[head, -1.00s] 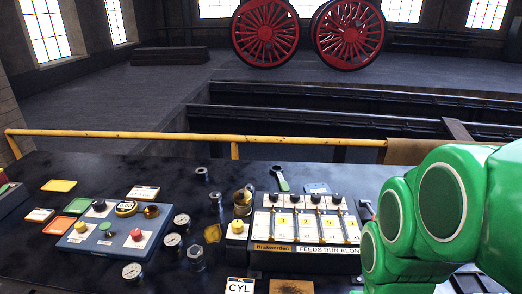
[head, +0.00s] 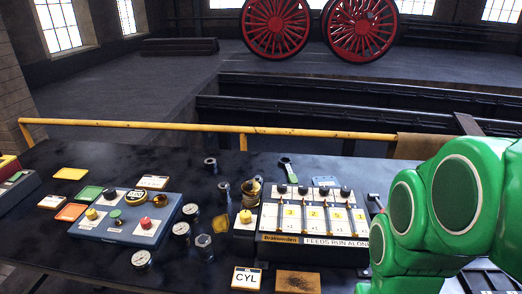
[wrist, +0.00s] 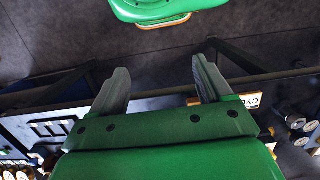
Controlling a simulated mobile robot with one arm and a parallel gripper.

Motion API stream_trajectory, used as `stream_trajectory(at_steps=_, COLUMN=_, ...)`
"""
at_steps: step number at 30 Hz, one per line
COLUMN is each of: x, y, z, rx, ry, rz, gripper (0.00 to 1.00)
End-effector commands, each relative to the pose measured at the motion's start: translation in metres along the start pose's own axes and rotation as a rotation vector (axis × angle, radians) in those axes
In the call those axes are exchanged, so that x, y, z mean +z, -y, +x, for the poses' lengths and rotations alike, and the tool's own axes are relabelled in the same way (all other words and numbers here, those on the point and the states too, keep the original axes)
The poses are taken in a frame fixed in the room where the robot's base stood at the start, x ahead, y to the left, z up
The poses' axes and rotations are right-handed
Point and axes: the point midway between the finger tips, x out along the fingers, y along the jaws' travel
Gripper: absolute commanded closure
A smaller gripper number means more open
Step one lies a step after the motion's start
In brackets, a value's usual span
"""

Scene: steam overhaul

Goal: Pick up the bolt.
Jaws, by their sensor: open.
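A small grey metal piece (head: 223,190) stands on the dark bench left of the brass cup; it may be the bolt, but it is too small to tell. A short round metal piece (head: 210,165) stands behind it, and a clear or shiny cylinder (head: 204,246) stands nearer. My gripper (wrist: 158,84) shows in the wrist view with its two grey fingers wide apart and nothing between them. It points over the floor, with the bench edge behind the fingers. No bolt is clearly seen in the wrist view. In the head view the gripper is hidden; only my green arm shows at right.
A blue button panel (head: 120,228) with gauges beside it is at left. A lever panel (head: 310,240) and a brass cup (head: 251,190) are at centre. A CYL card (head: 247,277) lies at the front edge. A yellow rail (head: 200,127) runs behind the bench.

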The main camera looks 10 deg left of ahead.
Motion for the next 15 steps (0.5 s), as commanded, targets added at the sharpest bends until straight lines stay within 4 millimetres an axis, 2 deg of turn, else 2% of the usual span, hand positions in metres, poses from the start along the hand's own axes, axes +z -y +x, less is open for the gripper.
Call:
stream_trajectory(at_steps=5, x=-0.014, y=0.005, z=-0.004, rx=0.004, ry=-0.001, rz=-0.014, gripper=0.21)
stream_trajectory(at_steps=15, x=-0.088, y=0.038, z=-0.021, rx=0.020, ry=-0.029, rz=-0.074, gripper=0.21)
